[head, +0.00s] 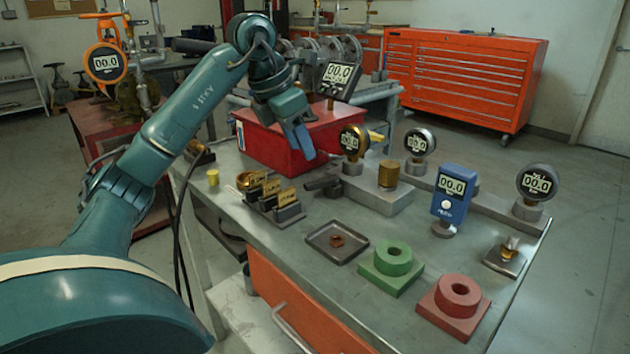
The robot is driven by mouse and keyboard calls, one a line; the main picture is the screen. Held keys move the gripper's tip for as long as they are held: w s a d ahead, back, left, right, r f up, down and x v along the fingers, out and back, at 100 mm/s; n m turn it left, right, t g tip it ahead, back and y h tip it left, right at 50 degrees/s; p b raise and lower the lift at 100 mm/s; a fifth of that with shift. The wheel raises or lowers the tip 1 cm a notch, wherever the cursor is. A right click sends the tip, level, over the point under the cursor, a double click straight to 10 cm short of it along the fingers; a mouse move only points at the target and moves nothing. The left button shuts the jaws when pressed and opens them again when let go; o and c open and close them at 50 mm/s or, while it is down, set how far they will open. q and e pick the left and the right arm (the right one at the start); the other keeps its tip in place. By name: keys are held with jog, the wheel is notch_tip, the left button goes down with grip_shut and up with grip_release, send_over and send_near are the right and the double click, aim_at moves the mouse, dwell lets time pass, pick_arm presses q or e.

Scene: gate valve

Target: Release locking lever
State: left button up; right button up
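My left arm comes in from the left and bends down over the bench. My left gripper (302,141) hangs in front of the red box (262,148), pointing down. Its fingers overlap in this view, so I cannot tell whether they are apart; nothing is seen held in them. A dark lever-like piece (322,183) lies at the left end of a grey block (384,201) that carries a brass cylinder (389,174). I cannot tell for sure that this piece is the locking lever. The gripper is above and left of it in the picture, seemingly apart from it. My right gripper is not in view.
Several gauges stand around the bench, including a blue one (449,190). Labelled holders (274,199), a dark tray (337,242), a green ring block (391,266) and a red ring block (454,307) stand nearer. Bare bench top (424,232) shows between them.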

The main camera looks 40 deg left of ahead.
aim_at(318, 181)
pick_arm(q)
jog(key=b+x, duration=0.2)
jog(key=x, duration=0.6)
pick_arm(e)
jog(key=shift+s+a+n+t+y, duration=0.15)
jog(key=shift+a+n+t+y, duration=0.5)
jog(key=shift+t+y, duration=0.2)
pick_arm(q)
grip_shut()
